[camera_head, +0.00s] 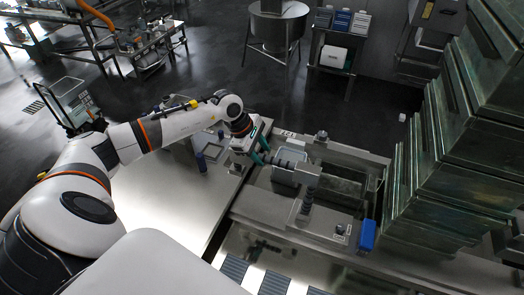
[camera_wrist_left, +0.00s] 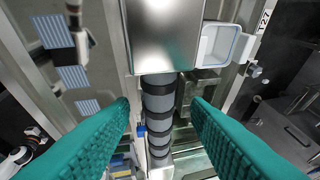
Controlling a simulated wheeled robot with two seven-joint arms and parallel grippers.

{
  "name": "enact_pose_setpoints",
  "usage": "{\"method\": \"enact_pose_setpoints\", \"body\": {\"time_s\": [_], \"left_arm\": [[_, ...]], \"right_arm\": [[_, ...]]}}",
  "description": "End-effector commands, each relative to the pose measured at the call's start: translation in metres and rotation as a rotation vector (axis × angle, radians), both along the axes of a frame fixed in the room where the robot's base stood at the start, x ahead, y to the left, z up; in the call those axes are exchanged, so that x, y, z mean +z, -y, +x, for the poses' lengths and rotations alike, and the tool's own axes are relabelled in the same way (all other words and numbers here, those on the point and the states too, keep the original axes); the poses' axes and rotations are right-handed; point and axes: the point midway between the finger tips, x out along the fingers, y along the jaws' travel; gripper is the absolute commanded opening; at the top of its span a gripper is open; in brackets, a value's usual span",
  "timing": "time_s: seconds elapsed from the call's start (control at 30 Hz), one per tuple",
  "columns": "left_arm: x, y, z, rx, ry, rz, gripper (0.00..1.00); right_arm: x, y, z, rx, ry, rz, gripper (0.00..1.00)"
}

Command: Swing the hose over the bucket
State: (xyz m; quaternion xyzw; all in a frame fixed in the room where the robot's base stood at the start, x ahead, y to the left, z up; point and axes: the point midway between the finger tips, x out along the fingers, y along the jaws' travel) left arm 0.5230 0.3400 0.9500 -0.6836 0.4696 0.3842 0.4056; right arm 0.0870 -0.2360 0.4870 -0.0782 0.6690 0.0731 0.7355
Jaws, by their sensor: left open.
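The hose (camera_head: 284,162) is a grey segmented tube with black rings, ending at a metal block in the head view. In the left wrist view, the hose (camera_wrist_left: 158,105) runs down the middle below a metal block. No clear contact shows. My right gripper is out of view.
A steel counter (camera_head: 170,200) lies left of the press basin. Stacked green metal moulds (camera_head: 455,150) rise at the right. A small blue object (camera_head: 367,235) stands near the basin's front right.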

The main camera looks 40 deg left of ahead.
Motion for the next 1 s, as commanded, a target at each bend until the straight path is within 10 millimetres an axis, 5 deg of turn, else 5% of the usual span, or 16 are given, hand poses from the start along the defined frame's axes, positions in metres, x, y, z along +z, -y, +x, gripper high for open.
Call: {"method": "enact_pose_setpoints", "body": {"time_s": [0.43, 0.7, 1.0], "left_arm": [[-0.0113, 0.0039, 0.0029, -0.001, 0.0, 0.001, 0.43], [-0.0108, 0.004, 0.0029, -0.001, 0.0, 0.0, 0.0], [-0.0121, 0.0035, 0.0048, -0.01, 0.001, 0.0, 0.0]], "right_arm": [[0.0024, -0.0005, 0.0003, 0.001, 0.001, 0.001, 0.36], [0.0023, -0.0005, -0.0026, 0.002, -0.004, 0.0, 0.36], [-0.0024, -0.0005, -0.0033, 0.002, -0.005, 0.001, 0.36]]}}
